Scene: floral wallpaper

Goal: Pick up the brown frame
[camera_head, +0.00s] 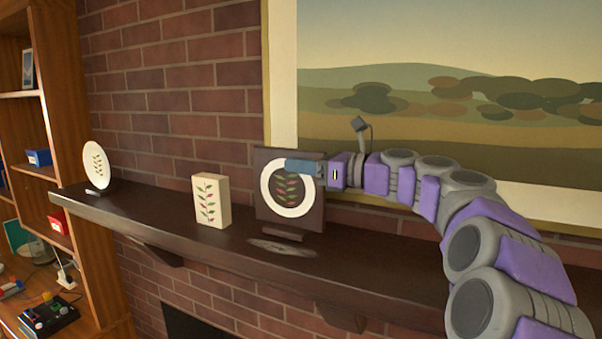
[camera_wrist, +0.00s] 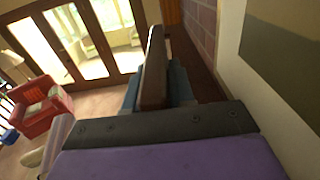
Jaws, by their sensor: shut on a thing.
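The brown frame (camera_head: 262,210) is a dark square with a white ring and a leaf pattern in its middle. It is upright above the dark mantel shelf in the head view, close to the brick wall. My gripper (camera_head: 300,167) reaches in from the right and is shut on the frame's upper right part. In the wrist view the frame (camera_wrist: 154,70) shows edge-on as a brown slab between my gripper's blue-grey fingers (camera_wrist: 158,88). I cannot tell whether its lower edge touches the shelf.
The mantel shelf (camera_head: 150,220) also holds a cream box with leaves (camera_head: 211,200) and a white oval plate (camera_head: 96,165) on a stand. A large landscape painting (camera_head: 440,100) hangs behind my arm. A wooden bookcase (camera_head: 60,90) stands at the left. A red armchair (camera_wrist: 42,107) is across the room.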

